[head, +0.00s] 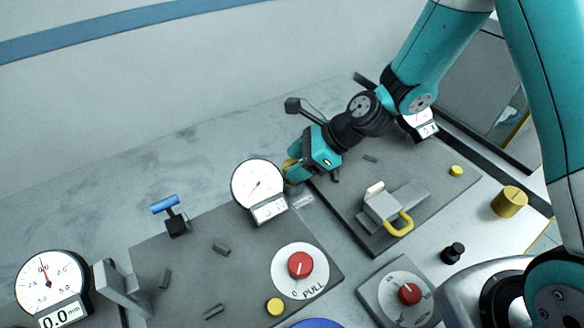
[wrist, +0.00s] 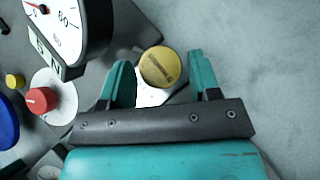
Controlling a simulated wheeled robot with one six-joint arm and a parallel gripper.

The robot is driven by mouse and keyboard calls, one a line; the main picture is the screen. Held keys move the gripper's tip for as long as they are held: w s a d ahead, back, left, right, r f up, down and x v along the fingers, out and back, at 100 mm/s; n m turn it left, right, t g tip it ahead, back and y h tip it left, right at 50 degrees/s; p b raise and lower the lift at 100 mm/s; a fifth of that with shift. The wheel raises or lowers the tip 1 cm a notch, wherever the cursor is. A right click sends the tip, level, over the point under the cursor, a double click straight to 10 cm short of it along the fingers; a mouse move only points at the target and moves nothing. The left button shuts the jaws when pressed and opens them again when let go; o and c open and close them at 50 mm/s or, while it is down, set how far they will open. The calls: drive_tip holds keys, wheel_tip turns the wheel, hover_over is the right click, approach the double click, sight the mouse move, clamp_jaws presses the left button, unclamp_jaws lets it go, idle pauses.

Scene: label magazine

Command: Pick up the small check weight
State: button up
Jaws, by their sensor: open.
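A small brass-coloured round weight (wrist: 160,66) shows in the wrist view, between the tips of my open gripper (wrist: 158,72). Its round top faces the camera and has a darker marking. A gap shows between the weight and each finger, so the jaws are not closed on it. In the head view my gripper (head: 291,172) is low beside the middle dial gauge, and a bit of the yellow weight (head: 288,164) shows at its fingers; the rest is hidden. A larger brass cylinder (head: 508,200) stands apart at the right.
The dial gauge (head: 258,187) stands close to my gripper; its face also shows in the wrist view (wrist: 62,22). A panel with a red knob (head: 301,265) lies in front. A plate with a grey clamp and yellow handle (head: 398,225) is at right. Bare grey tabletop (head: 110,185) lies behind.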

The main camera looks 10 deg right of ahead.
sight(290, 165)
drive_tip(key=x, duration=0.3)
drive_tip(key=shift+a+f+p, duration=0.2)
drive_tip(key=shift+p, duration=0.1)
drive_tip(key=shift+c, duration=0.3)
clamp_jaws()
drive_tip(key=shift+w+r, duration=0.1)
drive_tip(key=shift+r, duration=0.1)
